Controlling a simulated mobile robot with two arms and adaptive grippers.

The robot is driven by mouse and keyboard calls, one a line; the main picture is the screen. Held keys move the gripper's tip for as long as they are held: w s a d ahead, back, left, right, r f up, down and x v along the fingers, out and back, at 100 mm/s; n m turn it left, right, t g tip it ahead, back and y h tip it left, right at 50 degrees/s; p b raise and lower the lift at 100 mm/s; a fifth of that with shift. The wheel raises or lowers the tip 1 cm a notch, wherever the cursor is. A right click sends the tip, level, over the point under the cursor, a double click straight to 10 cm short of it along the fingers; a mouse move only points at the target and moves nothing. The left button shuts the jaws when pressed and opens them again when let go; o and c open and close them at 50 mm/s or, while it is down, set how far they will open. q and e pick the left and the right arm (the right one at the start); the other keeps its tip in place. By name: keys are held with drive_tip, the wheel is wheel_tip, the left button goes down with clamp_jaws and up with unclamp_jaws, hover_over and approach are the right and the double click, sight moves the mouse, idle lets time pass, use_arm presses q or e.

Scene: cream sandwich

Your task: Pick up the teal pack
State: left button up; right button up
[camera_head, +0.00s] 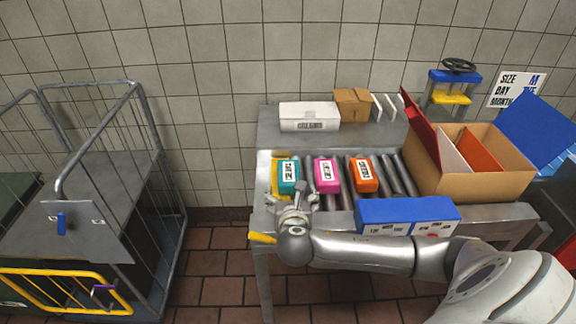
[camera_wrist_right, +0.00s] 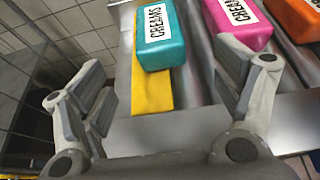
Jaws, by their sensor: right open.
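The teal pack (camera_head: 288,173) with a white label lies at the left end of a row of packs on the roller table. In the right wrist view the teal pack (camera_wrist_right: 161,38) lies beyond the fingertips, partly on a yellow strip, with its label reading "CREAMS". My right gripper (camera_head: 291,199) is just in front of the near end of the teal pack. In the wrist view my right gripper (camera_wrist_right: 160,85) is open and empty, its two fingers spread wide with a gap to the pack. My left gripper is not in view.
A pink pack (camera_head: 327,175) and an orange pack (camera_head: 363,174) lie to the right on the rollers. A blue box (camera_head: 406,213) stands at the table's front, near my right arm. A cardboard box (camera_head: 478,184) stands right. A wheeled cage (camera_head: 70,215) is at left.

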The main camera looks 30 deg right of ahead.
sight(289, 181)
drive_tip(key=x, duration=0.2)
drive_tip(key=shift+w+d, duration=0.2)
drive_tip(key=shift+w, duration=0.1)
drive_tip(key=shift+x, duration=1.05)
drive_tip(key=shift+w+d, duration=0.1)
drive_tip(key=shift+w, duration=0.2)
drive_tip(key=shift+w+d+f, duration=0.15)
drive_tip(key=shift+w, duration=0.1)
drive_tip(key=p+x, duration=0.1)
drive_tip(key=x, duration=0.2)
drive_tip(key=shift+w+d+f, duration=0.15)
drive_tip(key=shift+w+d, duration=0.05)
drive_tip(key=shift+w, duration=0.1)
drive_tip(key=shift+w+d+f, duration=0.25)
drive_tip(key=shift+w, duration=0.2)
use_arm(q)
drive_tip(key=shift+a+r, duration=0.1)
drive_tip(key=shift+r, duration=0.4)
use_arm(e)
drive_tip(key=shift+c, duration=0.4)
